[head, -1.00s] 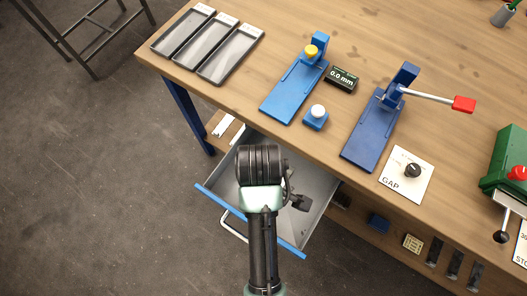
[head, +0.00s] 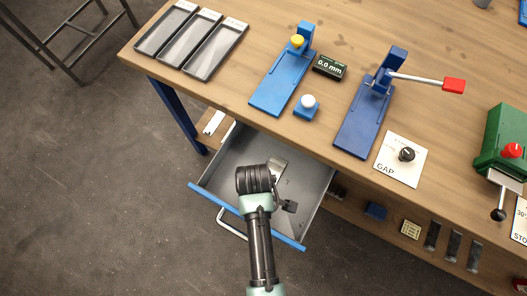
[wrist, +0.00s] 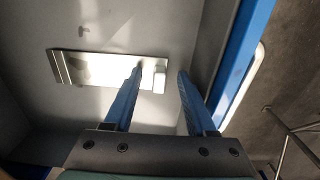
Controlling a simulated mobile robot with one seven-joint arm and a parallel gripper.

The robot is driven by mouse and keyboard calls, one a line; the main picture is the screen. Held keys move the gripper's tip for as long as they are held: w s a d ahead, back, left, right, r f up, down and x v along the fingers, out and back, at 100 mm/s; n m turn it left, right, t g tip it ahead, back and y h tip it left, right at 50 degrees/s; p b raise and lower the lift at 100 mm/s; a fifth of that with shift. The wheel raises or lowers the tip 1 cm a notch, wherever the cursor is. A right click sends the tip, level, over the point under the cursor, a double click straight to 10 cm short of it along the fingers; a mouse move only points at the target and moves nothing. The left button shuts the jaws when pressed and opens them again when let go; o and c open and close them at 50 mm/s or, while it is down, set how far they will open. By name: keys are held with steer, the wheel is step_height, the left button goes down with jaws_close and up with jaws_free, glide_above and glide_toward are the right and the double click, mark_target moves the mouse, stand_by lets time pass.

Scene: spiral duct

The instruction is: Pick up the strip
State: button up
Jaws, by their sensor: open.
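A pale metallic strip (wrist: 105,68) lies on the floor of the open drawer, crosswise in the wrist view. Its right end carries a small light block. In the head view part of the strip (head: 279,164) shows just beyond my wrist. My gripper (wrist: 160,73) is open, with two blue fingers pointing into the drawer. In the wrist view the strip's right end appears between the fingertips, and the left finger overlaps part of it. I cannot tell the height gap, and nothing is held. The fingers are hidden in the head view.
The grey drawer (head: 228,166) has raised walls and a blue front edge (head: 245,219) close to my gripper. The wooden bench top (head: 225,95) overhangs its back. Trays (head: 213,52), blue fixtures (head: 281,84) and a lever clamp (head: 362,120) stand on the bench.

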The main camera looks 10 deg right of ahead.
steer(key=shift+c, duration=0.3)
jaws_close()
stand_by(0.3)
step_height(320, 180, up, 25)
steer(key=p, duration=1.2)
steer(key=shift+p, duration=0.4)
